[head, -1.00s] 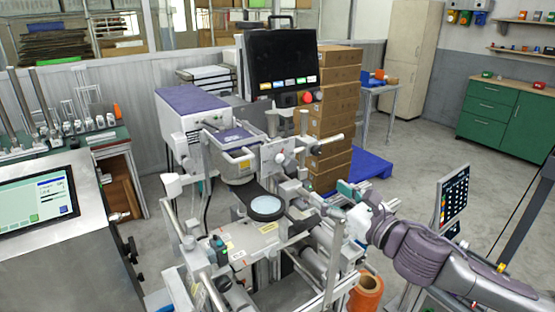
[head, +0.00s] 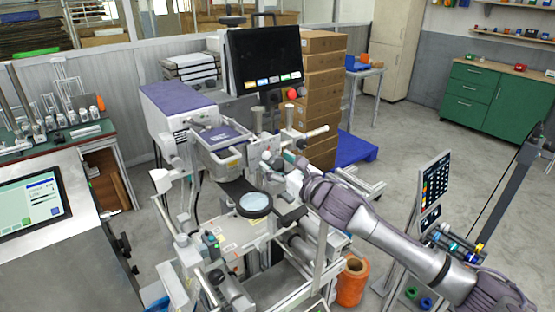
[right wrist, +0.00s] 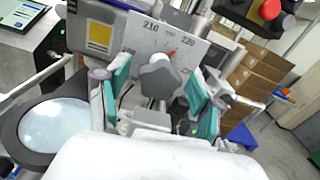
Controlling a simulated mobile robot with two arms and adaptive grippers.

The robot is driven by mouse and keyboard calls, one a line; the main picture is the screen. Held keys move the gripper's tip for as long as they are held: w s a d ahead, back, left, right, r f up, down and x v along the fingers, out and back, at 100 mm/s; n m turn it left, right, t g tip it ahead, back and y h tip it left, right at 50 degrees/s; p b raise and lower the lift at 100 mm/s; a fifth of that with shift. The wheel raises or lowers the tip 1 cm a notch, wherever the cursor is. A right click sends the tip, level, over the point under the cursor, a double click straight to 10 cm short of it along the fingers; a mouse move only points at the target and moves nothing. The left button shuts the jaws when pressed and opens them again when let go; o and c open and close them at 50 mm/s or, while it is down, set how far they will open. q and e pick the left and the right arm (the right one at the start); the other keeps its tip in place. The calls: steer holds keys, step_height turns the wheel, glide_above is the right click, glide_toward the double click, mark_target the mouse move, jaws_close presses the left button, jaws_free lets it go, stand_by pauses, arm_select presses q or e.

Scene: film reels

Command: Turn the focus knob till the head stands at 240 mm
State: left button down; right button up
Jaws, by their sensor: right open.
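The focus knob (right wrist: 160,82), grey and lobed, sits in front of a pale dial plate (right wrist: 148,38) in the right wrist view. The plate reads 210 at upper left and 220 at upper right; other numbers are partly hidden or too small. A red pointer (right wrist: 171,54) shows above the knob, between 210 and 220. My right gripper (right wrist: 158,98) is open, its teal-padded fingers on either side of the knob with gaps visible. In the head view the right gripper (head: 282,168) is at the machine's front, and the knob is hard to make out. My left gripper is out of view.
A round lens (head: 255,204) in a black ring lies just left of the gripper; it also shows in the wrist view (right wrist: 55,125). A black monitor (head: 263,60) stands above the machine. An orange roll (head: 353,282) is below the arm.

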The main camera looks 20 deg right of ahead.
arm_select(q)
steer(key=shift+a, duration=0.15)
arm_select(e)
steer(key=shift+w, duration=0.15)
steer(key=c, duration=1.2)
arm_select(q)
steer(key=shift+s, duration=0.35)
arm_select(e)
steer(key=shift+o, duration=0.2)
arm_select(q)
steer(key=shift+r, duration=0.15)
arm_select(e)
steer(key=shift+m, duration=0.3)
